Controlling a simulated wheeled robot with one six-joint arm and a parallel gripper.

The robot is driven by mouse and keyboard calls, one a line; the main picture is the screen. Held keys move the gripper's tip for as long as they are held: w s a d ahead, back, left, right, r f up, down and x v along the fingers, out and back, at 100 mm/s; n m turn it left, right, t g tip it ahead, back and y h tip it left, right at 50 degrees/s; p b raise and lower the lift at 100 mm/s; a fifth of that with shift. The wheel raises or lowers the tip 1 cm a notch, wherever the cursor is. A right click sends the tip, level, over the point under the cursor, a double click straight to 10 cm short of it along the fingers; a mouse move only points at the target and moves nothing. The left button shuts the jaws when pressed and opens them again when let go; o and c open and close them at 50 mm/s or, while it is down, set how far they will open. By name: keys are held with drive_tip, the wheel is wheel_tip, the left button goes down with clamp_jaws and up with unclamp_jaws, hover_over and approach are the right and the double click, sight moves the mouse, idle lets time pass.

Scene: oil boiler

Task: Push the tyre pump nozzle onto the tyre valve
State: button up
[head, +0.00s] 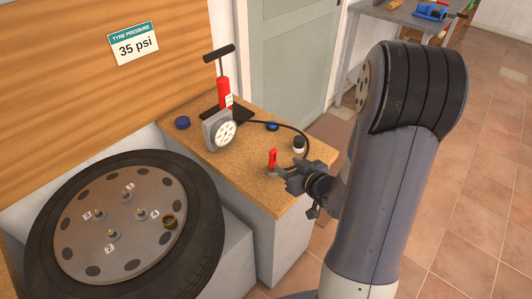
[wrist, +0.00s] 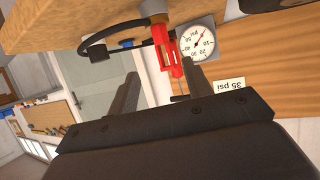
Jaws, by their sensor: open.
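A red upright piece with a grey base, which looks like the pump nozzle (head: 272,158), stands near the right edge of the wooden bench top. It also shows red in the wrist view (wrist: 159,38). My gripper (head: 282,173) is open and close beside it on the right. In the wrist view the two fingers (wrist: 160,70) are apart, with the red piece beyond their tips. The red tyre pump (head: 223,92) stands behind a round gauge (head: 222,131). The tyre (head: 208,205) lies flat at left. I cannot identify its valve for certain.
A black hose (head: 285,126) curves across the bench (head: 245,165) near a black-and-white object (head: 298,145). Tiled floor at right is clear.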

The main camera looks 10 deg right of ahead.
sight(270, 157)
drive_tip(key=x, duration=0.5)
drive_tip(key=shift+w+a+f, duration=0.15)
drive_tip(key=shift+w+a, duration=0.05)
drive_tip(key=shift+w, duration=0.05)
drive_tip(key=shift+a+p+x, duration=0.2)
drive_tip(key=shift+p+x, duration=0.35)
drive_tip(key=shift+x, duration=2)
drive_tip(key=shift+s+f, duration=0.1)
drive_tip(key=shift+s, duration=0.05)
clamp_jaws()
